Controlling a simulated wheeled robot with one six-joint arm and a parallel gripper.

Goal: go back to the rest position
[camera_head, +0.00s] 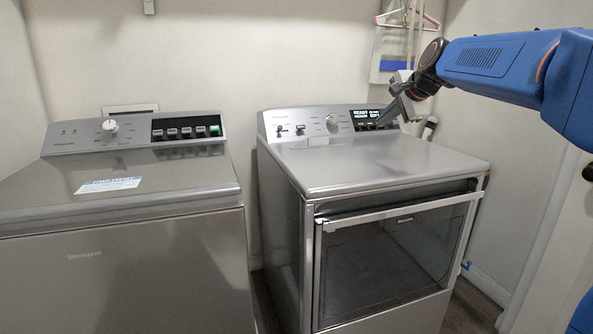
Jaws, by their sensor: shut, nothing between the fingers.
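My gripper (383,118) is shut and empty at the end of my blue arm, which reaches in from the right. Its fingertips are in front of or close to the right end of the control panel (300,130) on the right-hand machine, beside its lit display (367,113). I cannot tell whether they touch the panel. The right-hand machine (375,170) has a flat silver top and a front door (385,265) with a dark window. The door looks slightly ajar at its top edge.
A silver topload washer (120,200) with a closed lid stands on the left, a narrow gap away. Its panel has a knob (110,126) and a green-lit button (214,129). A pink hanger (407,18) hangs on the back wall.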

